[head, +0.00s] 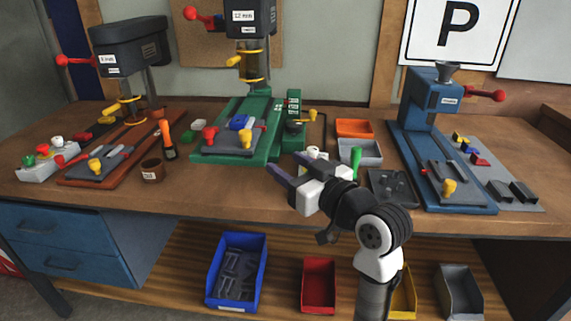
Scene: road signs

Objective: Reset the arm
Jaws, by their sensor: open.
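My gripper (279,172) is in front of the middle of the workbench (245,193), with two dark fingers spread apart and pointing up and left. Nothing shows between the fingers. My white and black arm rises from the bottom right of the view and bends left toward the bench. The fingertips appear near the front of the green machine's base. Whether they touch anything cannot be told from this view.
Machines with black (130,50), green (262,115) and blue (432,100) parts stand on the bench. An orange bin (355,128) and a green-handled tool (356,158) lie near my gripper. Blue (262,262), red (319,285) and grey (459,290) bins sit on the shelf below.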

